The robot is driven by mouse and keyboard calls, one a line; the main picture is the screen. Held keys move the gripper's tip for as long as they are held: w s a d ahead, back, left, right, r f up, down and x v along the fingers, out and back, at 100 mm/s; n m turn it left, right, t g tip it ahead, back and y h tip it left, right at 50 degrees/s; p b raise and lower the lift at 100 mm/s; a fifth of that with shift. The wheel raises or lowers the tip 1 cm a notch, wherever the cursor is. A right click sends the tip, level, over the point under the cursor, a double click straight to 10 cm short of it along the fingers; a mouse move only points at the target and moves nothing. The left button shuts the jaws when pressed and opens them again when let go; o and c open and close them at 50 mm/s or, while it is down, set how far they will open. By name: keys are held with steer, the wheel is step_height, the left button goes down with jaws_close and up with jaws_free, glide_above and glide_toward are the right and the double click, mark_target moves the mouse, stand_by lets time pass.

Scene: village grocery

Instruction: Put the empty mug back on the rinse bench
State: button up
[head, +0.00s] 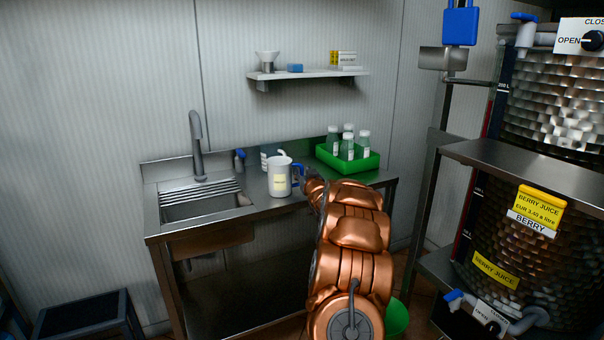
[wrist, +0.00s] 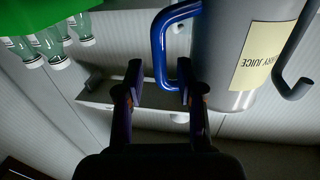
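The mug (head: 279,180) is pale grey with a yellow label and a blue handle; it appears to stand upright on the rinse bench (head: 258,209), right of the sink. In the wrist view, which is upside down, the mug (wrist: 215,50) shows its label reading "...RY JUICE". My gripper (wrist: 160,82) is open, its two fingers apart on either side of the blue handle's outer bar. I cannot tell whether they touch it. In the head view my arm hides most of the gripper. The mug's inside is not visible.
A green crate (head: 367,163) with several bottles stands right of the mug. A tap (head: 197,148) and sink (head: 200,205) are to its left. A small wall shelf (head: 310,73) hangs above. Large metal juice tanks (head: 497,215) stand at the right.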

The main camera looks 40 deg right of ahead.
steer(key=shift+b+v, duration=0.55)
steer(key=shift+v, duration=4.6)
steer(key=s+a+f+n+g+y, duration=0.1)
steer(key=a+f+g+y, duration=0.2)
steer(key=a, duration=0.9)
steer(key=a+f+n+g+y, duration=0.1)
steer(key=a+f+g+y, duration=0.15)
steer(key=a, duration=0.95)
steer(key=s+a+f+n+g+y, duration=0.1)
steer(key=s+a+f+g, duration=0.15)
steer(key=s+a, duration=0.4)
steer(key=s+a+f+n+g+y, duration=0.1)
steer(key=s+a+g, duration=0.2)
steer(key=s+a, duration=0.4)
steer(key=s+a+g, duration=0.2)
steer(key=s+a, duration=0.2)
steer(key=s, duration=0.4)
steer(key=s+a+n+g+y, duration=0.1)
steer(key=s+a+g, duration=0.2)
steer(key=s, duration=0.6)
steer(key=s+a+n+g, duration=0.1)
steer(key=s+a+g, duration=0.1)
steer(key=s+a, duration=0.5)
steer(key=shift+s+f, duration=0.35)
steer(key=shift+s, duration=0.8)
steer(key=shift+y, duration=0.25)
